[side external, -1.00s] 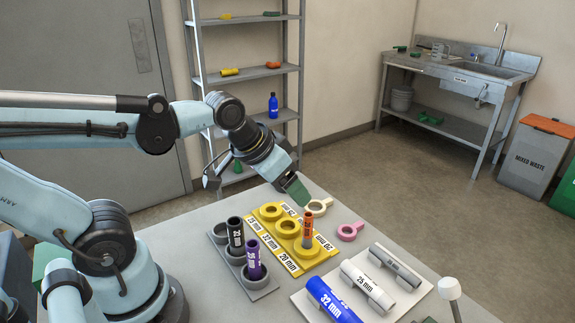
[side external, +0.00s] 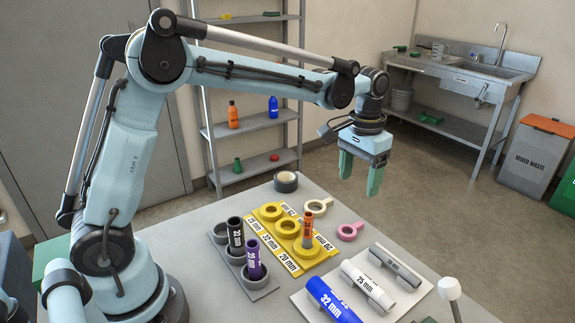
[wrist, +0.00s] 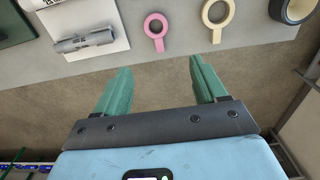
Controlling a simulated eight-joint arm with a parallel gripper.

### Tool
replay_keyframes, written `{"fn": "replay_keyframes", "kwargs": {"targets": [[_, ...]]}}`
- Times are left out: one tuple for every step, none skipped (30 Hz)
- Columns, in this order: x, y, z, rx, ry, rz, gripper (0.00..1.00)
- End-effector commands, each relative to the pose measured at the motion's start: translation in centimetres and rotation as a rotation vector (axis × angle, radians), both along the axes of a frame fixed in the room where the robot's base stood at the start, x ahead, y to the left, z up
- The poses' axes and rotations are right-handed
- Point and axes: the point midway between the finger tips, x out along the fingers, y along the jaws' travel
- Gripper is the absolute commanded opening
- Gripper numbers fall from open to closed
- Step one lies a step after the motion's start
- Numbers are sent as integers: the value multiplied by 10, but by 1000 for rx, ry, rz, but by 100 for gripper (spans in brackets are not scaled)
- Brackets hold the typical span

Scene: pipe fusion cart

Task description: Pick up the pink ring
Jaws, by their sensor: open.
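The pink ring (side external: 347,232) lies flat on the grey table near its far right edge, with its short tab pointing up and right. It also shows in the wrist view (wrist: 156,27), beyond the fingertips. My gripper (side external: 360,185) has green fingers pointing down and spread apart, with nothing between them. It hangs in the air above and behind the ring, past the table's far edge. In the wrist view my gripper (wrist: 166,62) is over the floor, with the ring on the table ahead of the gap between the fingers.
A cream ring (side external: 316,207) lies left of the pink ring, and a dark tape roll (side external: 286,181) farther back. A yellow tray (side external: 270,241) holds rings and an orange tube (side external: 308,230). A white board (side external: 336,291) carries pipes in front. A grey holder (side external: 262,290) has upright tubes.

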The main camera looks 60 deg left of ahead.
Motion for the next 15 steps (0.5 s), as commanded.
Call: {"fn": "replay_keyframes", "kwargs": {"targets": [[3, -1, -3, 1, 8, 0, 71], [3, -1, -4, 1, 11, 0, 71], [4, -1, -6, 1, 15, 0, 71], [4, -1, -8, 1, 16, 0, 71], [4, -2, -11, 1, 17, 0, 71], [4, -2, -16, 1, 17, 0, 71], [4, -2, -20, 1, 17, 0, 71], [4, -2, -25, 1, 17, 0, 71], [4, -2, -31, 1, 16, 0, 71], [4, -2, -37, 1, 16, 0, 71], [4, -2, -42, 1, 16, 0, 71], [4, -2, -48, 1, 16, 0, 71], [4, -2, -52, 1, 16, 0, 71], [4, -2, -57, 1, 16, 0, 71], [4, -2, -62, 1, 15, 0, 71]]}}
